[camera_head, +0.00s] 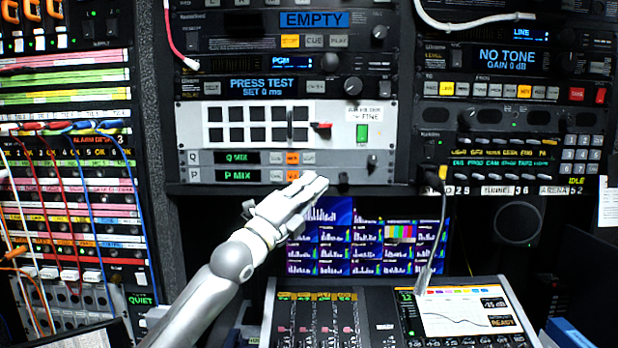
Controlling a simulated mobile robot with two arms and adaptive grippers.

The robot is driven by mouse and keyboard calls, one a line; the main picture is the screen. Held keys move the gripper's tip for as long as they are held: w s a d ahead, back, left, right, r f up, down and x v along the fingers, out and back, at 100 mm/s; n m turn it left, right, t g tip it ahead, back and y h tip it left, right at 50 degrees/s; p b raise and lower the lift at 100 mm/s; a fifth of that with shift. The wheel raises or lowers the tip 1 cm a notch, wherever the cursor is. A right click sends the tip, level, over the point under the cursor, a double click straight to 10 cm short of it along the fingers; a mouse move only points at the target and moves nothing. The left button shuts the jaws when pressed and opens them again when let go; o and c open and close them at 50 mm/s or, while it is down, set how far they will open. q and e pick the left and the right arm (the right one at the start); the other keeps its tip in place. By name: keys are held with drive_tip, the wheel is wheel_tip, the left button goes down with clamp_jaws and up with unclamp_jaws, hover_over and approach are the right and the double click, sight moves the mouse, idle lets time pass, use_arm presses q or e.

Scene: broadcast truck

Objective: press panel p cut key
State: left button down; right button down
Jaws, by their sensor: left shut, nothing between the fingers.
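Panel P (237,176) is the lower of two thin grey rack units at the middle, with a "P MIX" display. Its row of small keys includes a lit orange key (293,174); the key lettering is too small to read. My left gripper (320,183) reaches up from the lower left, shut and empty. Its fingertips overlap the right part of panel P's key row and hide part of it. I cannot tell whether they touch it. My right gripper is not in view.
Panel Q (237,158), a similar unit, sits directly above. Above it is a white panel with black squares and a red lever (321,126). A multiview screen (340,245) and a mixing console (335,320) are below. A cable (433,235) hangs at the right.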

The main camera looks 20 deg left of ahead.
use_arm(q)
drive_tip(key=shift+w, duration=0.1)
drive_tip(key=shift+w+a, duration=0.15)
drive_tip(key=shift+w, duration=0.15)
drive_tip(key=shift+w+p, duration=0.3)
drive_tip(key=shift+p, duration=0.05)
idle(0.6)
idle(0.3)
drive_tip(key=shift+s, duration=0.75)
drive_tip(key=shift+d, duration=0.2)
drive_tip(key=shift+s+d+b, duration=0.2)
drive_tip(key=shift+s+b, duration=0.05)
drive_tip(key=shift+s, duration=0.55)
drive_tip(key=shift+s+d+b, duration=0.2)
drive_tip(key=shift+s, duration=0.6)
drive_tip(key=shift+s+d+b, duration=0.2)
drive_tip(key=shift+s+b, duration=0.05)
drive_tip(key=shift+s, duration=0.55)
